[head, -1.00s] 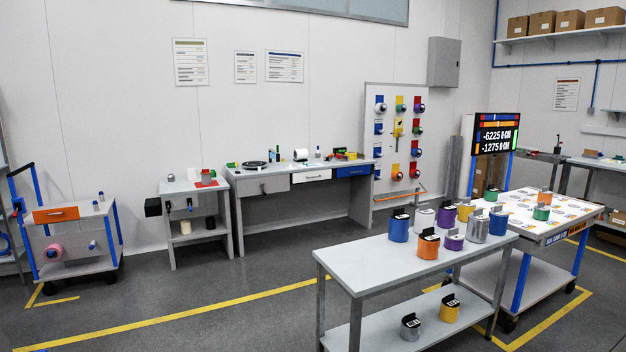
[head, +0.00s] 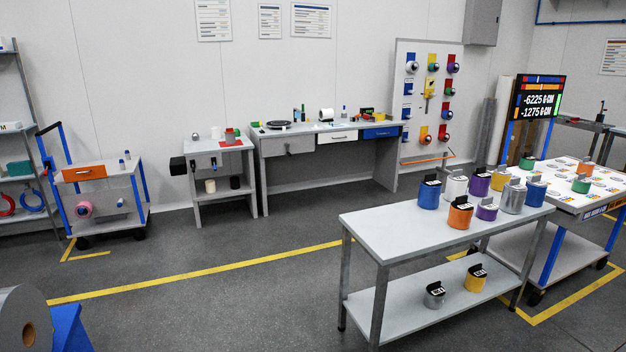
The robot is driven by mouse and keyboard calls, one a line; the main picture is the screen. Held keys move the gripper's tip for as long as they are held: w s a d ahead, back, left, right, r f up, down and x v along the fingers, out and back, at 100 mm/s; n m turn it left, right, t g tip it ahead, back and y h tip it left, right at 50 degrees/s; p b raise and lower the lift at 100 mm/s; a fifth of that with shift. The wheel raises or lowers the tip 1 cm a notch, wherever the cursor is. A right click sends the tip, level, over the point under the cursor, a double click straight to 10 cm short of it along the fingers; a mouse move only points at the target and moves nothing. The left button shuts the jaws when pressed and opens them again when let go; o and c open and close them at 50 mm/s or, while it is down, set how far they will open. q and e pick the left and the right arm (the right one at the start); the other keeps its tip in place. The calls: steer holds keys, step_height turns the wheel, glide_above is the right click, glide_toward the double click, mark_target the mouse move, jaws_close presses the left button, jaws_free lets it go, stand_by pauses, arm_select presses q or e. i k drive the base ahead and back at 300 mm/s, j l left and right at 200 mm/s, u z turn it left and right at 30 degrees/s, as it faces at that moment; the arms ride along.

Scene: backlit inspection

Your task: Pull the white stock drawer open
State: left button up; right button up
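The white stock drawer (head: 337,137) is in the front of the long grey workbench (head: 270,164) against the back wall. It sits between a grey drawer (head: 286,147) on its left and a blue drawer (head: 381,132) on its right. Its front looks flush with the bench, with a small dark mark or handle on it. Neither of my grippers shows in the head view. The bench is well away from me, across the floor.
A grey table (head: 377,232) with several coloured canisters stands at the front right. A cart with an orange drawer (head: 84,173) stands at the left. A large grey roll (head: 20,318) is at the bottom left. Open floor (head: 235,285) lies between.

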mark_target(331, 133)
steer(key=i+u, duration=0.2)
steer(key=i, duration=0.45)
steer(key=i+u, duration=0.2)
steer(key=i, duration=0.45)
steer(key=i+l+u, duration=0.25)
steer(key=i, duration=0.4)
steer(key=i+j, duration=0.05)
steer(key=j, duration=0.05)
